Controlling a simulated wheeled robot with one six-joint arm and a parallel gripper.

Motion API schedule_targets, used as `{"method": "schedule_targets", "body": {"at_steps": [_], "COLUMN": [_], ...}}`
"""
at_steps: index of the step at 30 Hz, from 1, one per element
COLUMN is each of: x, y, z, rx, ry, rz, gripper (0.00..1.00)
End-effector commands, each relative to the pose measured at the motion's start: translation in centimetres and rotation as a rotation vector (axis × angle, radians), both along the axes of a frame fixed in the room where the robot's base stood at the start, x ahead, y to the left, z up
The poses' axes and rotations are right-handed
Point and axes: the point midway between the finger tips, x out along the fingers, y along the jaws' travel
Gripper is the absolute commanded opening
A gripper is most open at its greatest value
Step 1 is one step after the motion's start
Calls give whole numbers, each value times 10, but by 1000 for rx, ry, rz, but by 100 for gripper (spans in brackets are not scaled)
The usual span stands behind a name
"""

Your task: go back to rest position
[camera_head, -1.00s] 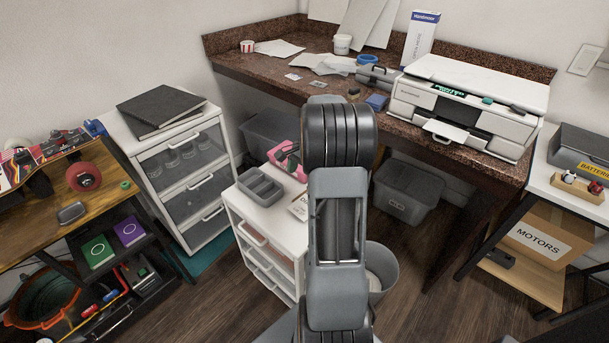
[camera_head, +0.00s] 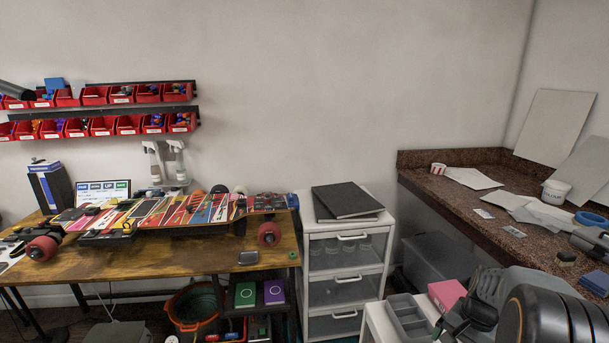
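My arm (camera_head: 545,318) shows at the bottom right of the head view, folded low and cut off by the frame edge. Dark parts that look like my gripper (camera_head: 462,318) show just left of it, in front of a pink box (camera_head: 446,293). The fingertips are too small and overlapped to tell whether they are open or shut, or whether anything is between them. A grey divided tray (camera_head: 408,318) lies on a white drawer unit (camera_head: 378,322) left of the gripper.
A wooden workbench (camera_head: 190,255) with a colourful skateboard (camera_head: 185,212) stands at left. A white drawer cabinet (camera_head: 345,268) carries black folders (camera_head: 346,200). A granite counter (camera_head: 440,195) with papers and a white tub (camera_head: 555,192) runs along the right. Red bins (camera_head: 95,95) hang on the wall.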

Motion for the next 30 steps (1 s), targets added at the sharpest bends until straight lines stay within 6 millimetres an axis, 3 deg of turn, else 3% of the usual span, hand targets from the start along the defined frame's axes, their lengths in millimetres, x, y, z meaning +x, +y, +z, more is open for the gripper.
{"method": "schedule_targets", "body": {"at_steps": [1,6,12,21,30], "x": [-6,-32,-64,-78,-78], "y": [21,90,150,190,195], "z": [29,91,147,198,200], "rx": [-28,-121,-205,-250,-248], "ry": [-27,-128,-250,-386,-393], "rz": [101,451,729,877,893], "gripper": [100,100,100,100,100]}}
